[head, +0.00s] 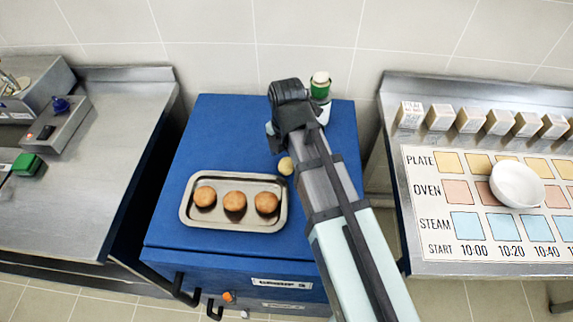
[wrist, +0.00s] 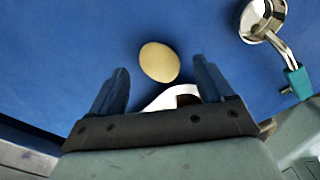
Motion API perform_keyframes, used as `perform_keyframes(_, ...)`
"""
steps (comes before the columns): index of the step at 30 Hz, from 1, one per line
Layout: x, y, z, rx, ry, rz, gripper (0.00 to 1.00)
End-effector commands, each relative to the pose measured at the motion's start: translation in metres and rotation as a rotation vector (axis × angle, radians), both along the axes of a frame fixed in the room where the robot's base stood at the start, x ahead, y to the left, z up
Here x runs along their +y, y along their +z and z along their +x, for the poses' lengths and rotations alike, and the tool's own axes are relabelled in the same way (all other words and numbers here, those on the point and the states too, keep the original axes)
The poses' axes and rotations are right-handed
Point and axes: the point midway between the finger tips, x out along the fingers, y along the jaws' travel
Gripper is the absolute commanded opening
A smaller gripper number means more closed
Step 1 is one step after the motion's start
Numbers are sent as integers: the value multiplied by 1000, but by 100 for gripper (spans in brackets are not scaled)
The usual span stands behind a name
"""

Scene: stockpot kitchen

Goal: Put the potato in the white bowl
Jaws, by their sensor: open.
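The potato (head: 286,166) is small, pale yellow and oval. It lies on the blue cabinet top, just right of a metal tray. In the wrist view the potato (wrist: 159,62) lies just beyond and between the two fingertips, not held. My gripper (wrist: 160,82) is open and empty, pointing down towards the blue top. In the head view my arm hides most of the gripper. The white bowl (head: 517,184) stands on the labelled board on the right counter, well away from my gripper, and looks empty.
The metal tray (head: 235,222) holds three brown round items. A green-and-white container (head: 320,85) stands behind my wrist. A metal cup with a teal handle (wrist: 262,20) shows in the wrist view. Several small boxes (head: 470,119) line the right counter's back. A gap separates cabinet and right counter.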

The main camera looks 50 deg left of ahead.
Motion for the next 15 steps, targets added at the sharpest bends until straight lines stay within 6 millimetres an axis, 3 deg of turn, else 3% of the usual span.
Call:
perform_keyframes(6, 0, -23, -1, 1, 0, -1, 81)
perform_keyframes(15, 0, -26, 0, 0, 0, 0, 79)
